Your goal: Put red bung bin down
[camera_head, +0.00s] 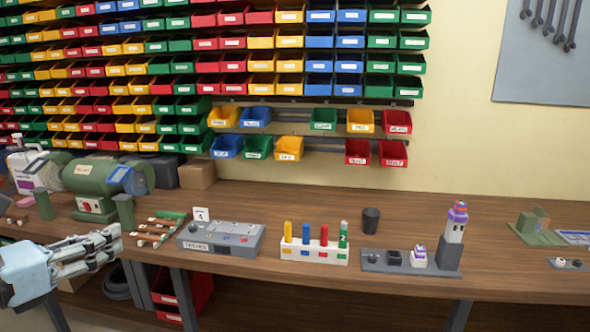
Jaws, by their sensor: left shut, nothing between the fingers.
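Red bins hang on the lower wall rails: one at the right end of the upper rail (397,121), and two on the lower rail, a left one (358,151) and a right one (393,153). Their labels are too small to read, so I cannot tell which is the bung bin. Red bins (190,290) also sit under the bench. My left gripper (116,238) is shut and empty at the lower left, by the bench's front edge and far from the wall rails. My right gripper is not in view.
The wooden bench (320,205) carries a green grinder (95,178), a grey box with buttons (220,240), a white block with coloured pegs (314,250), a dark cup (371,220) and a grey stand (410,265).

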